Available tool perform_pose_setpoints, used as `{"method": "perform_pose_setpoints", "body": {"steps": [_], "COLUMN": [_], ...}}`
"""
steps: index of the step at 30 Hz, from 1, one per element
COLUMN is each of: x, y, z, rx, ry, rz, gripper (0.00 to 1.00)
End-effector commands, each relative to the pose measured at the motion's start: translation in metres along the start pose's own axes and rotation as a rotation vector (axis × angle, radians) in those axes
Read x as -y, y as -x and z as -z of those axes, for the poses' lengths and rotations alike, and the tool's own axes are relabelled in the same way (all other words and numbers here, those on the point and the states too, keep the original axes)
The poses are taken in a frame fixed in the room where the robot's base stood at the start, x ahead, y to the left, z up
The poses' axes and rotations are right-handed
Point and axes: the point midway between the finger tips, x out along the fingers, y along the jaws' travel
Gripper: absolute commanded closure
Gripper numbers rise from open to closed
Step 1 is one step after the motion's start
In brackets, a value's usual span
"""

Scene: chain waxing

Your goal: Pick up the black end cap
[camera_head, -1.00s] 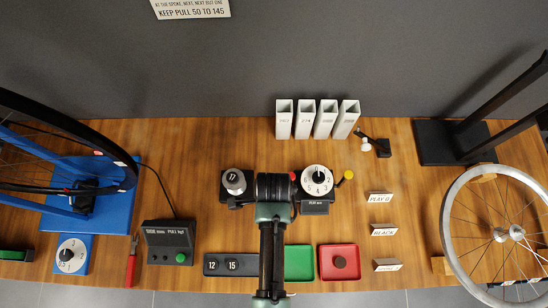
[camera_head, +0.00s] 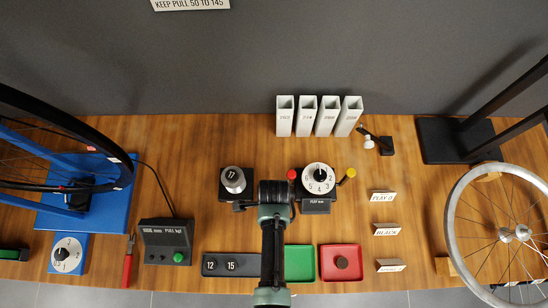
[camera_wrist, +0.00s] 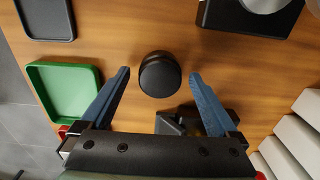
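A round black end cap (camera_wrist: 160,75) stands on the wooden table in the wrist view, with its flat top toward the camera. My gripper (camera_wrist: 159,73) is open, with one blue-grey finger on each side of the cap. Gaps show between the cap and both fingers, and nothing is held. How far the fingertips are above the table is hard to tell. In the head view my gripper (camera_head: 276,196) is seen from above, between the knob box and the dial gauge, and it hides the cap.
The knob box (camera_head: 235,196) and dial gauge (camera_head: 318,180) stand close on either side. A green tray (camera_head: 299,279), a red tray (camera_head: 324,277) with a dark round piece, and a black tray (camera_head: 248,266) are in front. Several white tubes (camera_head: 307,116) stand behind.

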Motion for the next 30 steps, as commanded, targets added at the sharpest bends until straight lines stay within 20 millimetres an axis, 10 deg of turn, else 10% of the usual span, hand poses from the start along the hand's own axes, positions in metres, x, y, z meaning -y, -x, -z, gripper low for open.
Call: {"method": "perform_pose_setpoints", "body": {"steps": [12,22,30], "x": [0.000,0.000,0.000], "y": [0.000,0.008,0.060], "z": [0.000,0.000,0.000], "rx": [0.000,0.000,0.000], "ry": [0.000,0.000,0.000], "rz": [0.000,0.002,0.003], "gripper": [0.83,0.85,0.85]}}
